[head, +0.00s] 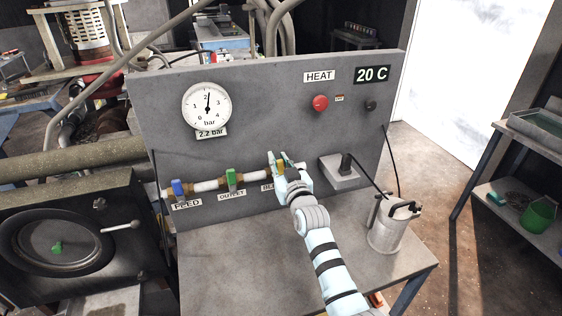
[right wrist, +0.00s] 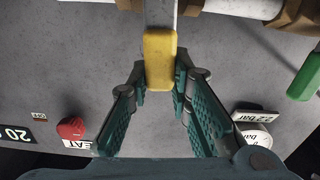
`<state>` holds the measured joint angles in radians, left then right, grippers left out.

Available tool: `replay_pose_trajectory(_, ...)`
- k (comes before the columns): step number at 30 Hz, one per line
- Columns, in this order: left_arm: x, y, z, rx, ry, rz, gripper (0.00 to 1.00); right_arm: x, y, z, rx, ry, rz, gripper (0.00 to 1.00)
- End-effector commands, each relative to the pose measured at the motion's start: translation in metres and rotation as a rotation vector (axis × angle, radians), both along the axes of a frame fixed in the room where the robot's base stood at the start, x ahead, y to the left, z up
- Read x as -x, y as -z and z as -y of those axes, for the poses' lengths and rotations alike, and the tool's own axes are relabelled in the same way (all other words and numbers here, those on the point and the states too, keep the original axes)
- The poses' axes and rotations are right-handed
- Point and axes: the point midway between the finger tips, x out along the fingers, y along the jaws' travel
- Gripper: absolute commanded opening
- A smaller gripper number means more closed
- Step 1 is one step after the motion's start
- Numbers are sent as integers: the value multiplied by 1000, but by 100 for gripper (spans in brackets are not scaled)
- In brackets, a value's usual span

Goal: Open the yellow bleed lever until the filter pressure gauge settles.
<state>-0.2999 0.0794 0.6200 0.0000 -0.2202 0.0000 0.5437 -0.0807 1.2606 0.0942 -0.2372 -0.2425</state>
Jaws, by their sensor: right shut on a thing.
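The yellow bleed lever (head: 280,165) is on the pipe low on the grey panel, mostly hidden by my right gripper in the head view. My right gripper (head: 284,172) is shut on it. In the right wrist view the yellow lever (right wrist: 159,60) lies between the two fingertips (right wrist: 160,78), standing across the pipe line. The round filter pressure gauge (head: 207,106) is at the panel's upper left. Its needle points just past 2, and its label reads 2.2 bar (head: 212,133). My left gripper is not in view.
The blue feed lever (head: 179,188) and green outlet lever (head: 231,179) sit left on the same pipe. A red knob (head: 320,103) and a 20 C display (head: 372,74) are at the upper right. A metal jug (head: 386,235) stands right of my arm on the bench (head: 235,275).

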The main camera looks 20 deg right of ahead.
Motion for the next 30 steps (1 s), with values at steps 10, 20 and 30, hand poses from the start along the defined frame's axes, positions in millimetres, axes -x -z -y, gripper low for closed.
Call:
replay_pose_trajectory(10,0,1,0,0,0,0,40,1,4,-17,240,-1,14,0)
replay_pose_trajectory(20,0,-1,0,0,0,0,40,2,10,-30,450,-1,28,0)
replay_pose_trajectory(30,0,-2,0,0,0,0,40,2,13,-34,535,-1,33,0)
